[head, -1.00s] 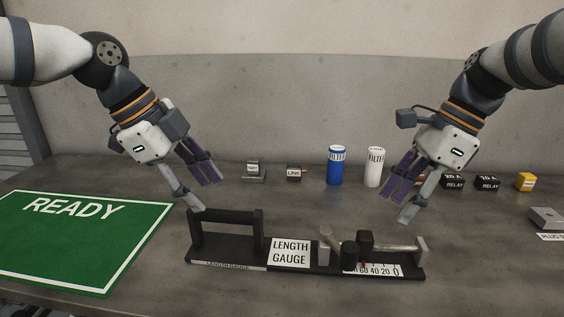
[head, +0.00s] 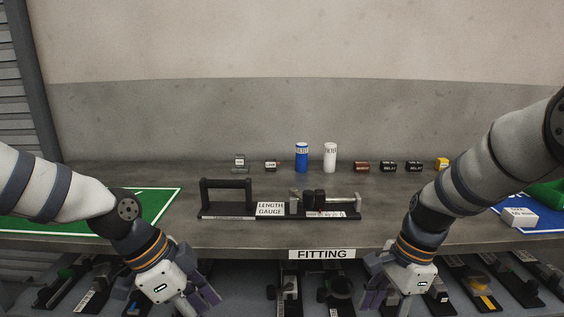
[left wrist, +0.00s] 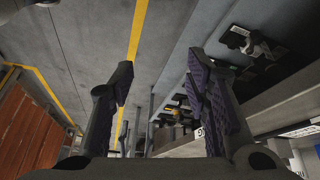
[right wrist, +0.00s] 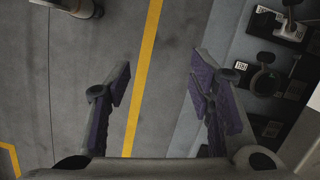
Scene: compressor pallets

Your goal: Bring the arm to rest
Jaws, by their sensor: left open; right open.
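My left gripper (head: 200,303) hangs low in front of the bench edge in the head view, its fingertips near the bottom of the picture. In the left wrist view its fingers (left wrist: 160,85) are spread with nothing between them. My right gripper (head: 380,299) hangs low in front of the bench on the right. In the right wrist view its fingers (right wrist: 160,82) are also apart and empty, above the floor. The length gauge (head: 271,209) stands on the bench behind and above both grippers, clear of them.
The bench carries a green mat (head: 165,208), a blue filter (head: 302,158), a white filter (head: 330,158), several relays (head: 388,167) and a blue mat (head: 545,222). A lower shelf below the FITTING label (head: 322,254) holds several tools close to the grippers.

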